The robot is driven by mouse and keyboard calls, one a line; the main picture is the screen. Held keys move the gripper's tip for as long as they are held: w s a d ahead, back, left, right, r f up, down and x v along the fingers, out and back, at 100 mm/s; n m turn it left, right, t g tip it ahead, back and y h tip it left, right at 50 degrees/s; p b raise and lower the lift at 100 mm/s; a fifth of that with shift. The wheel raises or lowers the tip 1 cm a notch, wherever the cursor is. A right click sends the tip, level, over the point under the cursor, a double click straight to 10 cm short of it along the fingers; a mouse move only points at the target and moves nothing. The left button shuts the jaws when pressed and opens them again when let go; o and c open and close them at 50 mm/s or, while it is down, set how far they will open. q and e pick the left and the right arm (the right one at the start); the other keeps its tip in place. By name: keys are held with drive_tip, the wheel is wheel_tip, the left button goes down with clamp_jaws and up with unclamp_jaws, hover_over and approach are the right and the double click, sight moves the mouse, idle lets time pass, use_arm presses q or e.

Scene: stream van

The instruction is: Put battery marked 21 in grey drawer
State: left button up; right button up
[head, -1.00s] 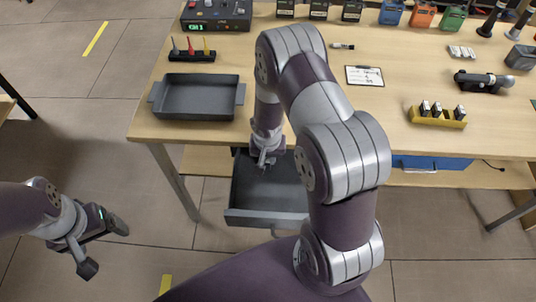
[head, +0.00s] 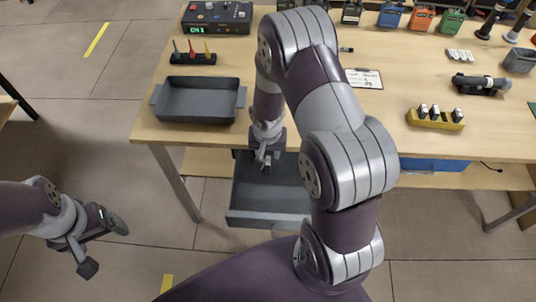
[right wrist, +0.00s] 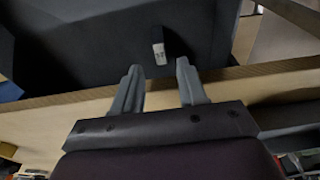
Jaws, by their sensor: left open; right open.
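The grey drawer (head: 265,218) stands pulled out below the table. My right gripper (head: 263,160) is over its back part, fingers pointing down. In the right wrist view, the right gripper (right wrist: 159,88) is open. A dark battery (right wrist: 178,42) with a white end label (right wrist: 159,53) is just beyond the fingertips, apart from them, against the dark drawer interior. Its label is too small to read surely. My left gripper (head: 105,245) is open and empty above the floor at the left.
A grey tray (head: 197,100) sits at the table's left front. A yellow holder (head: 436,119) with several batteries stands at the right, above a blue drawer (head: 435,165). A clipboard (head: 364,78) lies mid-table. The table edge is close to my right gripper.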

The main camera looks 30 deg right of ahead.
drive_tip(key=s+a+r+n, duration=0.3)
drive_tip(key=s+r, duration=0.2)
drive_tip(key=r, duration=0.3)
drive_tip(key=s+a+r+n+y, duration=0.1)
drive_tip(key=s+a+r+n, duration=0.2)
drive_tip(key=s+r, duration=0.2)
wheel_tip(320, 180, up, 3)
drive_tip(key=shift+s+a+r+n+p, duration=0.1)
drive_tip(key=shift+s+a+n+p, duration=0.1)
drive_tip(key=shift+n+p, duration=0.15)
